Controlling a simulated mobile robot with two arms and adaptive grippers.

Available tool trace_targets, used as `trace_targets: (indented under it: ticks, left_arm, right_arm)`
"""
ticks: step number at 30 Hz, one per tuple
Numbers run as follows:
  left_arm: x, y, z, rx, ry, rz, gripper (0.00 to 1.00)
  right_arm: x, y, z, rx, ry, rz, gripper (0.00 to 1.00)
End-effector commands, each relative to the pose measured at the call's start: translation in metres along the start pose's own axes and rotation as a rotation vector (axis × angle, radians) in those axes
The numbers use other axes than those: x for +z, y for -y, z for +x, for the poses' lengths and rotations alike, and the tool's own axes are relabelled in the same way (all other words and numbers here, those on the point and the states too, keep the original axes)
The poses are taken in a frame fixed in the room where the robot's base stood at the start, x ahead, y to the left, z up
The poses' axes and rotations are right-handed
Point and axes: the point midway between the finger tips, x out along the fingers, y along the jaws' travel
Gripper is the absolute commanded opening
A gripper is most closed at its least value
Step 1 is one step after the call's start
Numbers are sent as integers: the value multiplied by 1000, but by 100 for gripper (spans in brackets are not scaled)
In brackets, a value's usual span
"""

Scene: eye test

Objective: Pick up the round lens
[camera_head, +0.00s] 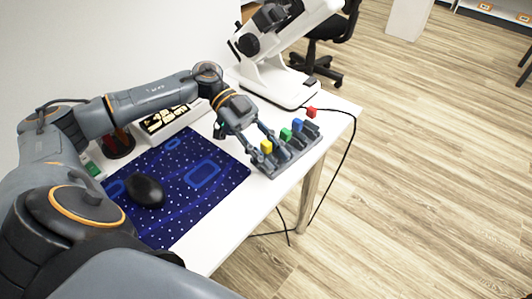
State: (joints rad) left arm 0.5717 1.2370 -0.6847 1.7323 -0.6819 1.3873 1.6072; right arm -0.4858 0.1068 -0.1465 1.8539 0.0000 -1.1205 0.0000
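My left gripper (266,151) reaches down from the left over the dark grey rack (291,158) at the table's right edge. Its two fingers are spread apart, near the yellow-topped piece (266,146). I cannot tell whether they touch it. The rack also holds a green-topped piece (286,134) and a blue-topped piece (298,125). A red-topped piece (311,112) shows at the rack's far end. These pieces are too small to tell which, if any, is the round lens. My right gripper is out of view.
A white microscope (275,83) stands behind the rack on the white table (221,245). A blue patterned mat (205,205) carries a black mouse (145,190). A white tray (172,122) lies behind the mat. A black cable (353,135) hangs over the right edge.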

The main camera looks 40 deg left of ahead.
Motion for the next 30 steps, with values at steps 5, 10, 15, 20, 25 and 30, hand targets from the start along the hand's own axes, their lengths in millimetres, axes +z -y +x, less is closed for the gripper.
trace_targets:
  ticks: [5, 10, 15, 20, 25, 30]
  left_arm:
    - [1, -1, 21, 1, 0, 2, 32]
    - [0, 0, 24, 0, 1, 1, 32]
    - [0, 0, 24, 0, 1, 1, 18]
    - [0, 0, 24, 0, 1, 1, 0]
    - [0, 0, 24, -1, 1, 1, 0]
    - [0, 0, 24, -1, 1, 1, 0]
  right_arm:
    - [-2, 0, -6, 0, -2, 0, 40]
    - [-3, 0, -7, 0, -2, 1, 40]
    - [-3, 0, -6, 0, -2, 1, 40]
    - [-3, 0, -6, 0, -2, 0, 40]
    - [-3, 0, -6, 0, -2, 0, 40]
    - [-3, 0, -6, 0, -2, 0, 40]
